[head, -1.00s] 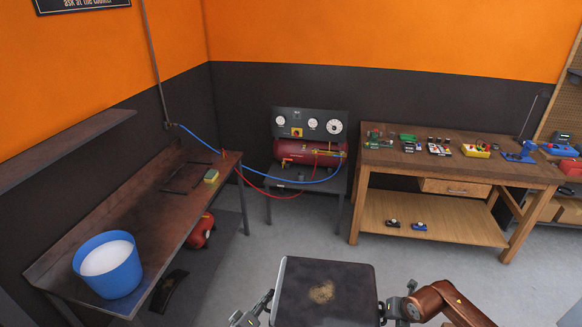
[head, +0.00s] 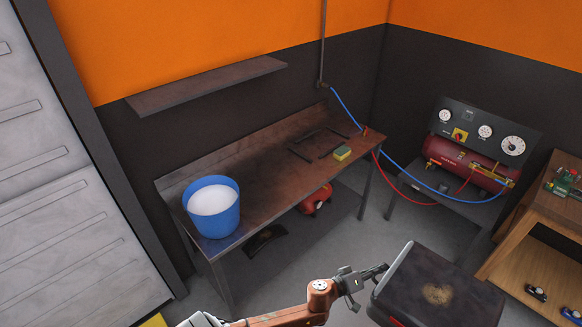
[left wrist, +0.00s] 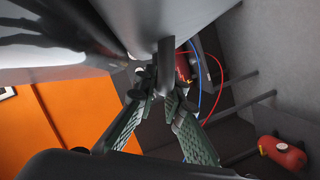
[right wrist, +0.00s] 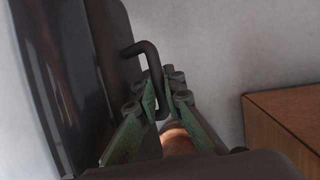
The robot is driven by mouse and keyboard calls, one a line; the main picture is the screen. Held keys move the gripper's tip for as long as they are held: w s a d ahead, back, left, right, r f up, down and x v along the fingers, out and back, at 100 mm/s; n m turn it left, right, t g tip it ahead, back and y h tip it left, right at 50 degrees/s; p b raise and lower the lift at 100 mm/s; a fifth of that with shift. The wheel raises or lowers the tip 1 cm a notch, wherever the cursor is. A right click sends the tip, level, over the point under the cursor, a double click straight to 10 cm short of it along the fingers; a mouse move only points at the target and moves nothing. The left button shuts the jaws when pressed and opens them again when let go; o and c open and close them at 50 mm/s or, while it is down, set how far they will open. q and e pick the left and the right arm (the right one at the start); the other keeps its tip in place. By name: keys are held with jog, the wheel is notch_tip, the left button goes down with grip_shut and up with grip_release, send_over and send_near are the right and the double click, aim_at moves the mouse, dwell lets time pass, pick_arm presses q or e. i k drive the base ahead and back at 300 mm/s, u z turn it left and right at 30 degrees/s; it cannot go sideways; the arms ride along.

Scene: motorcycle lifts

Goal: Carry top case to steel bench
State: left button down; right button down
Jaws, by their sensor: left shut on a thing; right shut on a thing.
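The top case (head: 425,265) is a dark box with a worn tan patch on its lid and a red strip on its near side. It is at the bottom right of the head view, held in the air. My left gripper (head: 374,275) is at its left side, shut on a dark handle that shows in the left wrist view (left wrist: 166,60). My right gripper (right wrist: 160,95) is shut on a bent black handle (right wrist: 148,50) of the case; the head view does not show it. The steel bench (head: 265,195) has a stained brown top and stands against the dark wall, ahead and left of the case.
On the bench are a blue bucket (head: 213,222) at the left end, a black outline frame (head: 300,153) and a yellow-green sponge (head: 342,153) towards the right. The bench middle is clear. A red compressor (head: 465,160) and a wooden bench (head: 535,220) stand at right.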

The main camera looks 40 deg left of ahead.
aim_at(281, 175)
jog(key=i, duration=2.5)
jog(key=u, duration=2.85)
jog(key=i, duration=1)
jog(key=u, duration=0.05)
